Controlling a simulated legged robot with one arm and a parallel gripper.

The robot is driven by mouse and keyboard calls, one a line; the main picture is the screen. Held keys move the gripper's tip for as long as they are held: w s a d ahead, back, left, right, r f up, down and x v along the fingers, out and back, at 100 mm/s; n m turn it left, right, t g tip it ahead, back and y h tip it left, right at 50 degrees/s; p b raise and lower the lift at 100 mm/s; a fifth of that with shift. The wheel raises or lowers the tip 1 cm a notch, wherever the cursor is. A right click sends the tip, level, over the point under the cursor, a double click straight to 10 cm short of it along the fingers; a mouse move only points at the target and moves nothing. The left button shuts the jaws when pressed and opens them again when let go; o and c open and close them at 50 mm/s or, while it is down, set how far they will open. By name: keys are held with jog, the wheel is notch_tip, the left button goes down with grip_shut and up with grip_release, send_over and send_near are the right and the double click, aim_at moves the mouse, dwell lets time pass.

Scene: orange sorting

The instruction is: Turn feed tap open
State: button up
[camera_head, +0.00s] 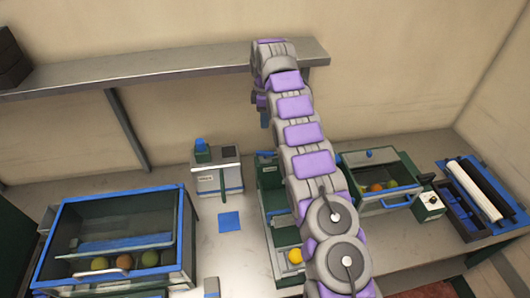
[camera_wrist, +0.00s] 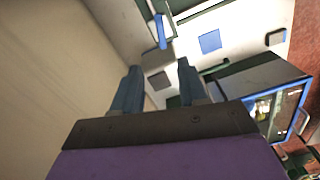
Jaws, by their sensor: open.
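No part is clearly marked as the feed tap, and I cannot tell which one it is. In the wrist view a slim blue part (camera_wrist: 160,31) lies beyond the fingers.
A blue-rimmed bin (camera_head: 118,205) with several fruits is at left. A blue square (camera_head: 230,222) lies on the counter. A yellow fruit (camera_head: 295,256) sits beside my arm. A smaller bin (camera_head: 378,158) with fruit is at right. The metal shelf (camera_head: 170,68) runs along the wall.

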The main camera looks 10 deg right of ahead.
aim_at(265, 152)
notch_tip(265, 152, down, 16)
jog(key=shift+a+f+b, duration=0.1)
jog(key=shift+f+b, duration=0.15)
jog(key=shift+b, duration=0.9)
grip_shut()
